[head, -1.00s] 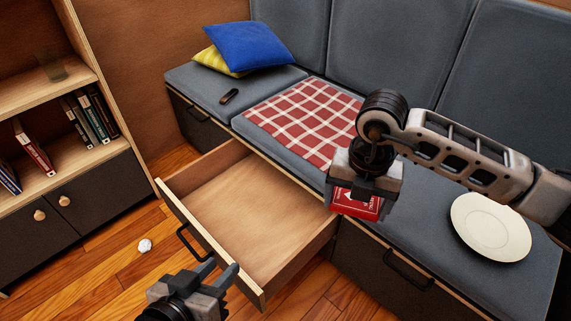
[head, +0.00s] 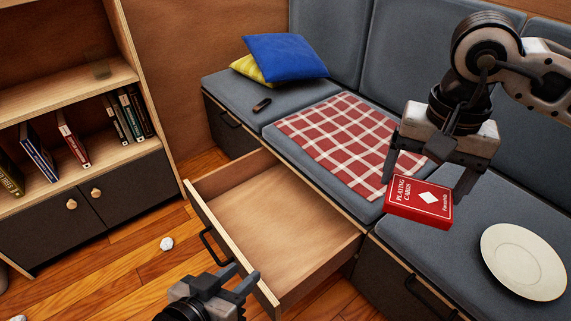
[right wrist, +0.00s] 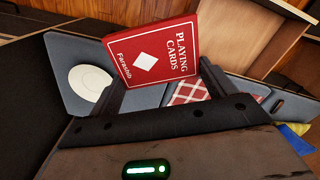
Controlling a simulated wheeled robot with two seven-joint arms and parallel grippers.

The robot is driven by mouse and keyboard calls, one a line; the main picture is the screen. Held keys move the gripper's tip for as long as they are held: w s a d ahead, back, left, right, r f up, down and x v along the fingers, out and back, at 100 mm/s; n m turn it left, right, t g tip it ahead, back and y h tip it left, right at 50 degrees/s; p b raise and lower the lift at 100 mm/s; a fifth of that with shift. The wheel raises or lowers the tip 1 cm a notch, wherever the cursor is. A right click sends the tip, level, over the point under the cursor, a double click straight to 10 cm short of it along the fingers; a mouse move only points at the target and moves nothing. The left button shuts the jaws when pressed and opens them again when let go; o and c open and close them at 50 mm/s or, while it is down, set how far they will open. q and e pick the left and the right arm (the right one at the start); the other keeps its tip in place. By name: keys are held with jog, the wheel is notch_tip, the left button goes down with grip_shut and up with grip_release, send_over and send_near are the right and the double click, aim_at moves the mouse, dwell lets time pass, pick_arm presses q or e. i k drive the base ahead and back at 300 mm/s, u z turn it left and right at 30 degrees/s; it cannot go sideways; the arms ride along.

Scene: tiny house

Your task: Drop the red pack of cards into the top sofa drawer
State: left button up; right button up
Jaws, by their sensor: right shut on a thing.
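The red pack of playing cards (head: 419,203) is held between the fingers of my right gripper (head: 430,172). In the head view it appears over the sofa seat, right of the open drawer. The right wrist view shows the pack (right wrist: 152,50) tilted, its printed face toward the camera, between the two dark fingers (right wrist: 160,88). The sofa drawer (head: 280,215) is pulled out and its visible inside is empty. My left gripper (head: 240,277) is open and empty at the drawer's front corner; whether it touches the drawer I cannot tell.
A white plate (head: 523,262) lies on the grey seat at right. A red checked cloth (head: 335,140), a small dark object (head: 262,105) and blue (head: 286,57) and yellow pillows lie further back. A bookshelf (head: 85,165) stands left. Crumpled white paper (head: 167,243) lies on the floor.

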aim_at(288, 219)
jog(key=z, duration=2.15)
jog(key=k, duration=1.05)
jog(key=u, duration=2.1)
jog(key=i, duration=1)
